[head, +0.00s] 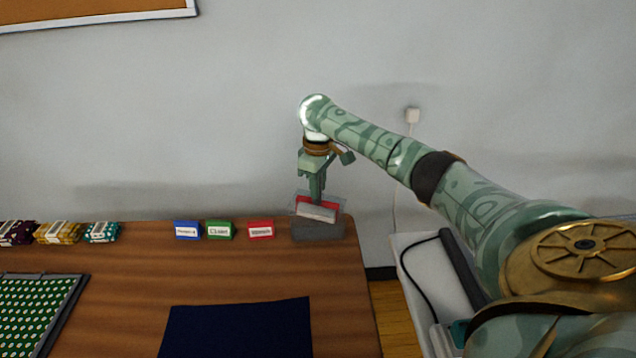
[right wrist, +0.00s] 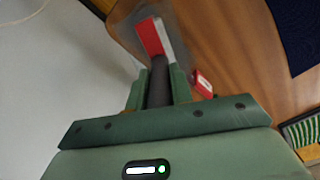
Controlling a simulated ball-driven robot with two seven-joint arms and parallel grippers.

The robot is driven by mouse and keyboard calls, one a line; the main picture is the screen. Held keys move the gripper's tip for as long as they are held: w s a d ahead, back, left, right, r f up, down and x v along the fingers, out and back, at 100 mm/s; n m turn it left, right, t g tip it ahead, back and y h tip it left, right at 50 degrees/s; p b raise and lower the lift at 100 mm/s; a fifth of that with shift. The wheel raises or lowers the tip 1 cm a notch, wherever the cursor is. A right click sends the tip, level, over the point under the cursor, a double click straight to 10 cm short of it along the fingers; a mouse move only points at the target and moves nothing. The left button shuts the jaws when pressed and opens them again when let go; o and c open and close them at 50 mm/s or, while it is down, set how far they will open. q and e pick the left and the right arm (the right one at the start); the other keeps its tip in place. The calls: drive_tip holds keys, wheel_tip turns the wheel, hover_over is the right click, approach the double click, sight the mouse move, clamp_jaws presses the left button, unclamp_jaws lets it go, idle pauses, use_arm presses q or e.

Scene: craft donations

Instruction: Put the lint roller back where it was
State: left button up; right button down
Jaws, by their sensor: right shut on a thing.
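The lint roller (head: 316,213) has a red and white head and a dark handle. My right gripper (head: 316,194) is shut on its handle, pointing down at the back right corner of the table. In the right wrist view the dark handle (right wrist: 158,85) sits between the two fingers, with the red and white head (right wrist: 152,38) beyond them. A grey, partly see-through holder (head: 318,232) stands on the table right under the head. I cannot tell whether the head is inside it or just above it. My left gripper is not in view.
Blue (head: 187,230), green (head: 220,230) and red (head: 261,230) label blocks stand left of the holder. Patterned bundles (head: 58,232) lie farther left. A dark blue mat (head: 240,330) and a green dotted tray (head: 38,308) lie nearer. The table's right edge is close to the holder.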

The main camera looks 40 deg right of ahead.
drive_tip(key=shift+f, duration=0.25)
drive_tip(key=c, duration=1.2)
unclamp_jaws()
drive_tip(key=shift+c, duration=0.2)
drive_tip(key=shift+r, duration=0.25)
wheel_tip(320, 180, up, 13)
drive_tip(key=p, duration=0.6)
drive_tip(key=shift+f+p, duration=0.15)
drive_tip(key=shift+p, duration=0.2)
